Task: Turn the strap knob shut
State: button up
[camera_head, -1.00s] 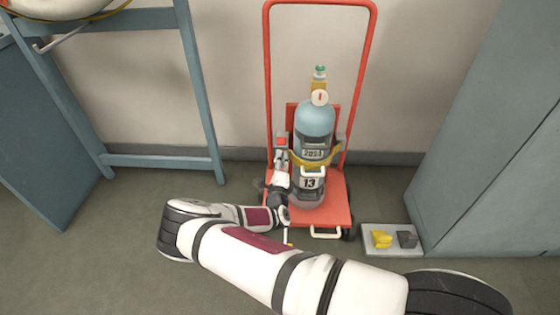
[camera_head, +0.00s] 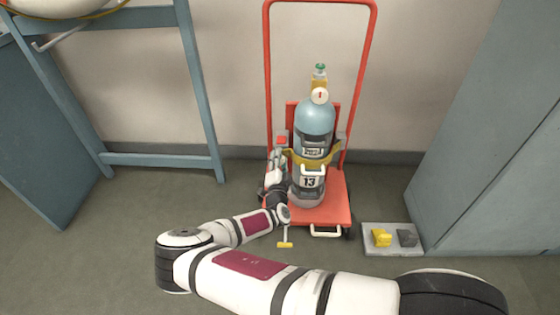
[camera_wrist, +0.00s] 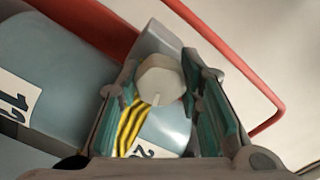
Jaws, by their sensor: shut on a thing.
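The strap knob (camera_wrist: 158,80) is a pale grey, faceted knob with a light pointer mark. In the wrist view it sits between the green-padded fingers of my gripper (camera_wrist: 165,66), which is shut on it. In the head view my gripper (camera_head: 280,155) is at the left side of the blue cylinder (camera_head: 315,116), and the knob is not clear there. A yellow strap (camera_head: 327,160) runs around the cylinder. Its yellow and black banding (camera_wrist: 131,125) shows just below the knob in the wrist view. The cylinder stands upright on a red trolley (camera_head: 334,212).
A tray (camera_head: 377,246) with a yellow piece and a dark piece lies on the floor to the right. A blue-grey cabinet (camera_head: 500,150) stands at the right and a blue frame (camera_head: 200,90) at the left. Floor between frame and trolley is mostly open.

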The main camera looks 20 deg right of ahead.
jog(key=n, duration=0.3)
jog(key=shift+f+n+b, duration=0.1)
jog(key=shift+n+b, duration=0.25)
jog(key=shift+n, duration=0.05)
jog(key=n, duration=0.3)
jog(key=shift+n+b, duration=0.3)
jog(key=shift+b, duration=0.1)
jog(key=n+b, duration=0.1)
jog(key=n, duration=0.4)
jog(key=shift+n+b, duration=0.35)
jog(key=shift+n, duration=0.35)
jog(key=o, duration=1.2)
jog(key=shift+a, duration=0.1)
jog(key=v, duration=1.2)
jog(key=shift+r, duration=0.25)
